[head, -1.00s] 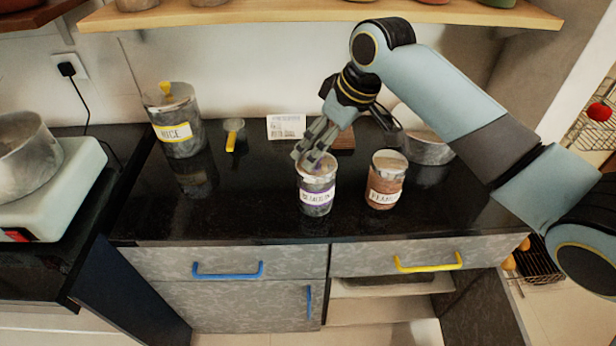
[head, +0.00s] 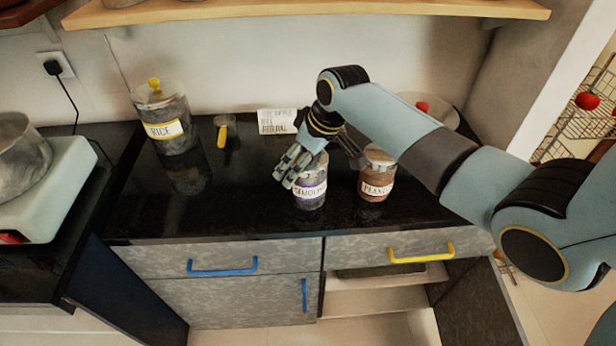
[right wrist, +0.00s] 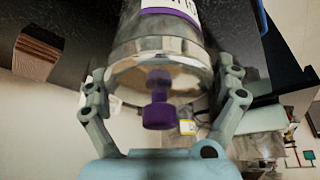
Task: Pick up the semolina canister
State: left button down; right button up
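The semolina canister (head: 311,192), a clear jar with dark contents and a purple-edged label, stands upright on the black counter. My right gripper (head: 318,170) is over its top, with one finger at its left side and the other at its right, between it and the peanut canister (head: 376,178). In the right wrist view, the semolina canister's lid (right wrist: 135,75) and purple knob (right wrist: 159,108) lie between the two spread fingers of the right gripper (right wrist: 165,85). Firm contact is not visible. My left gripper is not in view.
The rice canister (head: 166,118) stands at the back left, with a yellow-handled scoop (head: 222,133) and a white card (head: 277,121) beside it. A bowl (head: 440,113) is behind my right arm. The counter's front left is clear.

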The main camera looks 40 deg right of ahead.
jog(key=c, duration=1.4)
jog(key=shift+w+r, duration=0.1)
jog(key=shift+r, duration=0.05)
